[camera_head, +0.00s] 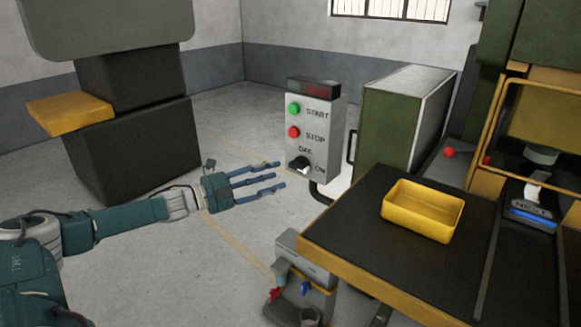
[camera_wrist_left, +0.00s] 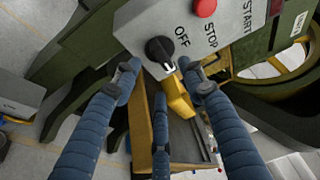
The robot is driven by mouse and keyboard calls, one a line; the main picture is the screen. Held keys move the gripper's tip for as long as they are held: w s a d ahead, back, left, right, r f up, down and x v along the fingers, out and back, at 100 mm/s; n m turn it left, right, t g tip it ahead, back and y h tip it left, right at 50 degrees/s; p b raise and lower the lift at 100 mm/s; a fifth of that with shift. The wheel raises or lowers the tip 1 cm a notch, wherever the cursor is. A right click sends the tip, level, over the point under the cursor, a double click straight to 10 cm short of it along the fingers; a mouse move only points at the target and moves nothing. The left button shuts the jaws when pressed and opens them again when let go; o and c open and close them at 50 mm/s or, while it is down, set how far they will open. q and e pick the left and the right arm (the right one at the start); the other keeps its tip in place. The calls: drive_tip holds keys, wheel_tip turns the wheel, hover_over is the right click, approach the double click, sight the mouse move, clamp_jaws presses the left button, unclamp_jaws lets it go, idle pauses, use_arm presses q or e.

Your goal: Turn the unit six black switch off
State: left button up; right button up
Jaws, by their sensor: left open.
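A grey control box (camera_head: 313,130) carries a black rotary switch (camera_head: 299,163) below the green START and red STOP buttons. OFF is printed above the switch and ON to its lower right. The switch's white mark points down toward the ON side. In the left wrist view the switch (camera_wrist_left: 160,50) lies just beyond the fingertips, its mark turned away from the OFF label. No unit number is readable. My left gripper (camera_head: 278,173) is open and empty, its fingers spread toward the switch, apparently without touching it. My right gripper is out of view.
A black table (camera_head: 350,225) with a yellow tray (camera_head: 388,207) stands at the right. Below is a small stand (camera_head: 305,257) with coloured tools.

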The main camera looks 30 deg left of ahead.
sight(295, 169)
use_arm(q)
drive_tip(key=x, duration=0.2)
drive_tip(key=p+x, duration=0.1)
drive_tip(key=shift+w+d+r, duration=0.2)
drive_tip(key=shift+w, duration=0.15)
drive_tip(key=shift+p+x, duration=0.35)
drive_tip(key=shift+x, duration=0.65)
drive_tip(key=shift+w+d+f, duration=0.1)
drive_tip(key=shift+w+f, duration=0.2)
drive_tip(key=shift+w, duration=0.05)
drive_tip(key=shift+c, duration=0.3)
drive_tip(key=c, duration=0.8)
clamp_jaws()
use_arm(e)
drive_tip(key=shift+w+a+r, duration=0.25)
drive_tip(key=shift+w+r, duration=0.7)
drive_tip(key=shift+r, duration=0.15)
